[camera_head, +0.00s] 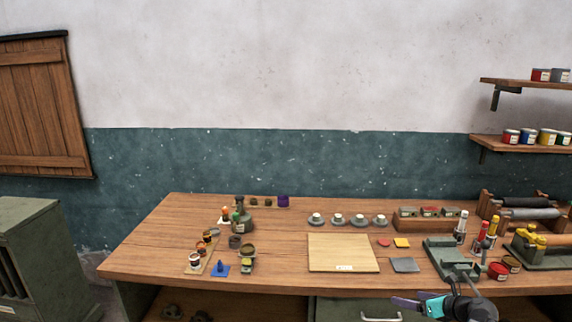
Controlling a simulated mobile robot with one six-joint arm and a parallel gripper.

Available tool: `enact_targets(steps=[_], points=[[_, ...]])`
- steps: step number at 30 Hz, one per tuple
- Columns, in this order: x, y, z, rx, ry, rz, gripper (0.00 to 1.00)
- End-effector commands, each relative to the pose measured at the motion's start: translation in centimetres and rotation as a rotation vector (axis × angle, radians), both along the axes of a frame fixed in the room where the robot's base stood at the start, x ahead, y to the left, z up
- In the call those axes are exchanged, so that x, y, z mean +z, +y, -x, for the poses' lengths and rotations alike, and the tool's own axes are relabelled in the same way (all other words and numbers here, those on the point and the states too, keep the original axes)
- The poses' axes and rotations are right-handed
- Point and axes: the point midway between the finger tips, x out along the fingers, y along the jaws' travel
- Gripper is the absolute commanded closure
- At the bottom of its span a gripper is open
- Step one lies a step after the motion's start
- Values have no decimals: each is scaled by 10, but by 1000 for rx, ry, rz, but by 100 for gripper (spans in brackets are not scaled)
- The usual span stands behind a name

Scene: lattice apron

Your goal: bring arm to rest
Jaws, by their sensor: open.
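My gripper (421,304) shows at the bottom right of the head view, at the front edge of the wooden workbench (281,283). It is open, with a purple finger and a teal part showing. I see nothing between its fingers. My dark arm comes in from the bottom edge beside it; most of the arm is out of view.
A green press-like device (452,258) stands on the bench just behind my gripper. A pale board (343,252) lies mid-bench, with a grey plate (404,265) to its right. Small bottles and pots crowd the left. Rollers (524,214) stand at the right.

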Motion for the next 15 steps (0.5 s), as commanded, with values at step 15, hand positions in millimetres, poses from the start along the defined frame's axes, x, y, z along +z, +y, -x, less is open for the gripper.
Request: enact_targets(steps=[15], points=[[-179, 189, 43, 408, 205, 117, 19]])
